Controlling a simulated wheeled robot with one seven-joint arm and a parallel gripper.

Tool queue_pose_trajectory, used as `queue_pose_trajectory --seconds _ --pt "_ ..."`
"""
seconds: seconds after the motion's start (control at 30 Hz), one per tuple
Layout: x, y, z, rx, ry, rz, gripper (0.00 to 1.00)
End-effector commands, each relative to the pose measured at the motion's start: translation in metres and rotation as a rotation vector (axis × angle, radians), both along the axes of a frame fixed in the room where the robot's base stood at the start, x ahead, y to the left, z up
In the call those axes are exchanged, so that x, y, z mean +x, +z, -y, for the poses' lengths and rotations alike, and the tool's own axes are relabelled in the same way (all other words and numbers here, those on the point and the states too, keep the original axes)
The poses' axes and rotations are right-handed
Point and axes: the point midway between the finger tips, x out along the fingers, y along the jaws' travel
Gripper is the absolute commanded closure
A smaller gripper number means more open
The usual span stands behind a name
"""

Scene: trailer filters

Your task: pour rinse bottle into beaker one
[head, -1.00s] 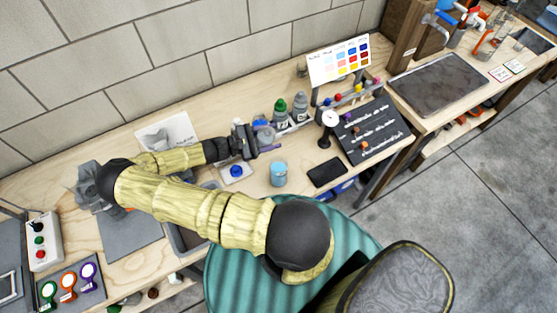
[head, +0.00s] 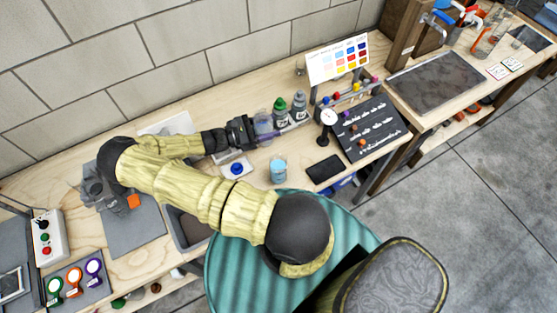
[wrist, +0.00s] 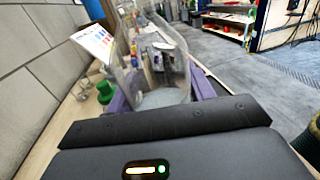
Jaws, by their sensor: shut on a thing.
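My gripper (head: 256,133) is shut on a clear, see-through bottle (head: 263,122), which I take to be the rinse bottle. It stands out beyond the fingers and looks roughly upright in the head view. In the wrist view the clear bottle (wrist: 163,85) fills the space between the purple fingers. A clear cup with light blue liquid (head: 279,171), likely beaker one, stands on the bench, nearer the front edge than my gripper and apart from the bottle. How much the bottle holds is hard to see.
A green-capped bottle (head: 280,110) and a grey-capped bottle (head: 299,105) stand just right of the held bottle. A white pad with a blue knob (head: 236,168) lies left of the cup. A black phone-like slab (head: 324,169) and a dark board (head: 373,128) lie to the right.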

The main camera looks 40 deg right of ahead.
Motion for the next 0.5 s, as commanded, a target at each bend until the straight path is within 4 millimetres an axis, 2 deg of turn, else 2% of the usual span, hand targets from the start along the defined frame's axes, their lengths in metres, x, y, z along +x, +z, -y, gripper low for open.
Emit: queue_pose_trajectory --seconds 0.03,0.3,0.5 --pt "0.000 0.008 0.000 0.000 0.001 0.001 0.80" --pt "0.001 0.035 -0.001 0.000 0.002 0.002 0.80" --pt "0.000 0.048 0.000 -0.001 0.000 0.002 0.80"
